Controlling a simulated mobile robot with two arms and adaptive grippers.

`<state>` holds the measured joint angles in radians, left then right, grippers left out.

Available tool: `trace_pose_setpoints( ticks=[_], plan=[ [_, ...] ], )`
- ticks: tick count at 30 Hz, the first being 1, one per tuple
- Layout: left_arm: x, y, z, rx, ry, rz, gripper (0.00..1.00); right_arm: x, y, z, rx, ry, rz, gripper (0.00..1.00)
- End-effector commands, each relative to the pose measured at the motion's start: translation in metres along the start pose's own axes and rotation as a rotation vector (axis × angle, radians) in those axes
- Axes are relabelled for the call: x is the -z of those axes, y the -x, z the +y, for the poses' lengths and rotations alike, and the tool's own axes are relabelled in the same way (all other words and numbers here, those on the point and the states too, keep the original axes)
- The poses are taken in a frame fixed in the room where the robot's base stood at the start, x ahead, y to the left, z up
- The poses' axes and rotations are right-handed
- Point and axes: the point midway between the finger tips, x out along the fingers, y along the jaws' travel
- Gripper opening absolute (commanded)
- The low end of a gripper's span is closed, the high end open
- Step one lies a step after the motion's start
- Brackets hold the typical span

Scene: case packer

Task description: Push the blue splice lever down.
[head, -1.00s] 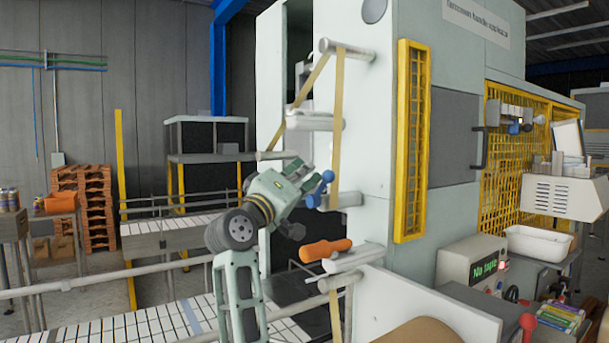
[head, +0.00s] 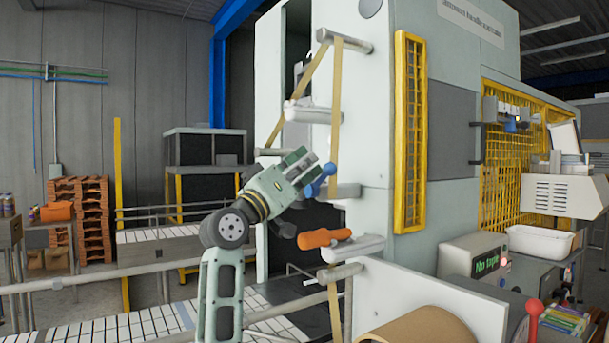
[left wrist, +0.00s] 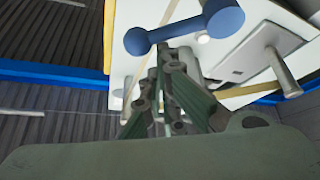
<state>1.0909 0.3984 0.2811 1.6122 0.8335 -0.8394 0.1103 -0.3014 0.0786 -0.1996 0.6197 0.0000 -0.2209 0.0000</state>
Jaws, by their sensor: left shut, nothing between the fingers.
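The blue splice lever (head: 322,179) sticks out from the front of the pale green machine, just beside the tape path. In the left wrist view the lever (left wrist: 224,20) is a blue bar with round ends, across the top of the picture beyond the fingers. My left gripper (head: 308,167) is shut and empty, its fingertips close to the lever. I cannot tell whether they touch it. The gripper also shows in the left wrist view (left wrist: 175,60). My right gripper is not in view.
An orange handle (head: 322,238) sits below the lever. Tan tape (head: 335,120) runs over rollers above it. A cardboard-coloured roll (head: 425,328) is at the lower front. A control box (head: 475,262) reads "No tape". A conveyor (head: 130,325) runs at the lower left.

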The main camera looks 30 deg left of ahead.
Motion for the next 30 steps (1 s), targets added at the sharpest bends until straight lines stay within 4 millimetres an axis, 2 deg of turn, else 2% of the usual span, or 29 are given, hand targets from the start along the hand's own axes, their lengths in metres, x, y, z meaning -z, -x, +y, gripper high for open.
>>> trace_pose_setpoints(
  ticks=[1,3,12,16,30],
  plan=[
    [-0.009,0.004,-0.001,-0.002,-0.003,-0.003,0.0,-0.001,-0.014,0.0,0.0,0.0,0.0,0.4],
    [-0.012,0.007,0.002,-0.001,-0.002,-0.002,0.0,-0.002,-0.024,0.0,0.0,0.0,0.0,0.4],
    [-0.025,0.015,0.007,-0.103,-0.18,-0.003,0.0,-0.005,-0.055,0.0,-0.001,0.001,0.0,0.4],
    [-0.029,0.017,0.009,-0.14,-0.239,-0.002,0.0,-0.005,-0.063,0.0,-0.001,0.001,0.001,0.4],
    [-0.034,0.019,0.01,-0.138,-0.232,-0.002,0.0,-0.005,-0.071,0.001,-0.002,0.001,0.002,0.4]
  ],
)
